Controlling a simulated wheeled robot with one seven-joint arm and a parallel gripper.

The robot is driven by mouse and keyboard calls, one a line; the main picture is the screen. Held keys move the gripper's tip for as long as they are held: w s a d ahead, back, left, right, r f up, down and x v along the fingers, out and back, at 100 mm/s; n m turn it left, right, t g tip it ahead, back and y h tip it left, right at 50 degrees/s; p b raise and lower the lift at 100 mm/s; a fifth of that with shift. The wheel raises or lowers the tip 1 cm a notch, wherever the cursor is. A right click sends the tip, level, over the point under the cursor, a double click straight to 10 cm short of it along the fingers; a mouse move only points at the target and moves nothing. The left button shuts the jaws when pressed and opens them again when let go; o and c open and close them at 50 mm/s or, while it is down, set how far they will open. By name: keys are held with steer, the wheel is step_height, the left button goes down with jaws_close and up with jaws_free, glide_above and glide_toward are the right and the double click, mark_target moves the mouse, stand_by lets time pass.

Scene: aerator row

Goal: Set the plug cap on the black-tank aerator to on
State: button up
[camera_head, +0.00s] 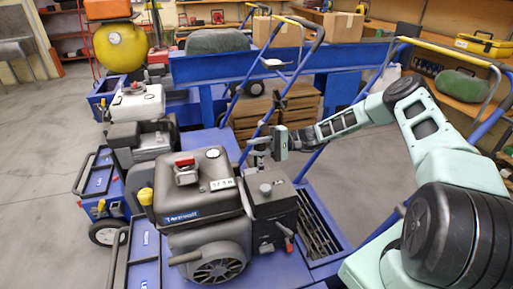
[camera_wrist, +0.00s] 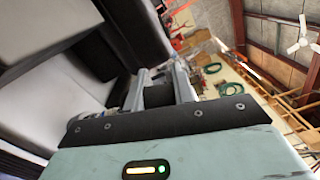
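The black-tank aerator (camera_head: 205,182) stands in front, with a dark tank, a red cap (camera_head: 184,160) and a white label plate. Beside the tank, a dark box with a grey knob (camera_head: 265,188) sits to the right. I cannot pick out the plug cap for certain. My gripper (camera_head: 257,150) is above and behind this box, near the tank's right side, pointing left. In the wrist view my gripper (camera_wrist: 160,88) shows two fingers apart, with a dark rounded part between them; I cannot tell whether they touch it. Dark and pale machine surfaces fill that view's left.
A white-tank aerator (camera_head: 138,103) and a yellow-tank one (camera_head: 121,47) stand in a row behind to the left. Blue handlebars (camera_head: 276,85) rise near my arm. Wooden crates (camera_head: 255,112) and a blue bench (camera_head: 205,68) are behind. Floor at far left is clear.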

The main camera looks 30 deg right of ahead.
steer(key=o, duration=0.4)
steer(key=shift+d, duration=0.1)
steer(key=shift+d, duration=0.15)
steer(key=s+d, duration=0.1)
steer(key=d, duration=0.4)
steer(key=s+d, duration=0.1)
steer(key=d, duration=0.5)
steer(key=s+d, duration=0.1)
steer(key=d, duration=0.5)
steer(key=shift+s+f, duration=0.15)
steer(key=shift+s, duration=0.05)
steer(key=shift+a, duration=0.1)
